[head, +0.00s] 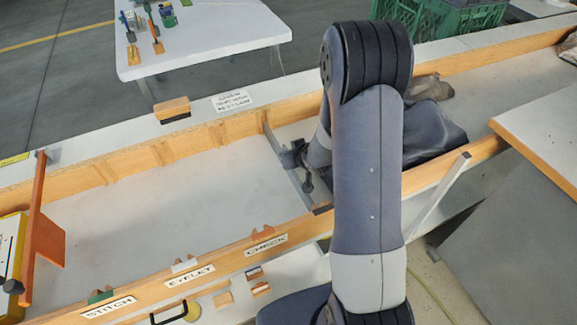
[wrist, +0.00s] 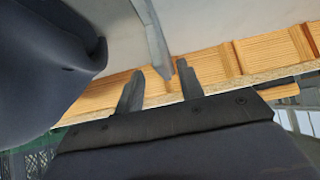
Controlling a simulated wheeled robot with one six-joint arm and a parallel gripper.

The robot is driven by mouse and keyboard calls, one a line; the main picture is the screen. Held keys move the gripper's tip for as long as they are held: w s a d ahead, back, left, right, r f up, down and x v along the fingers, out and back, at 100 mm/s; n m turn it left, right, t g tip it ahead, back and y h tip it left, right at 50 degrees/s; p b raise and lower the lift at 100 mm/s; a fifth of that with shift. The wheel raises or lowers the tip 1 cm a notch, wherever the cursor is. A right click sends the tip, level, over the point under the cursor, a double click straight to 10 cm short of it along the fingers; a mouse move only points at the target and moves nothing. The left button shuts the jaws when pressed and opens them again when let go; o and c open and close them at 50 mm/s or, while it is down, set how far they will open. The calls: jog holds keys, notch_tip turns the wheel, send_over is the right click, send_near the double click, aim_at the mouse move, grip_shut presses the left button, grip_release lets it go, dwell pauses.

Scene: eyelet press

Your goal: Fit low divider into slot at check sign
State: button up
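The low grey divider (head: 286,170) lies across the trough, from the far wooden wall to the near wall just right of the CHECK sign (head: 266,245). In the wrist view the divider (wrist: 150,32) is a thin strip ending near the wooden wall. My gripper (head: 291,157) is low over the divider, partly hidden by my arm. In the wrist view its two fingers (wrist: 158,80) stand apart, with the strip's end near the gap and no clear contact. I cannot tell whether the divider's ends are seated in slots.
Left of the divider the trough floor (head: 180,200) is mostly clear. An orange divider (head: 45,232) stands at the far left. A dark bag (head: 435,135) and a boot (head: 430,88) lie on the right. A pale bar (head: 440,192) leans over the near wall (head: 215,268).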

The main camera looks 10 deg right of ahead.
jog(key=shift+x, duration=2.95)
jog(key=shift+a+r, duration=0.15)
jog(key=shift+c, duration=0.4)
grip_shut()
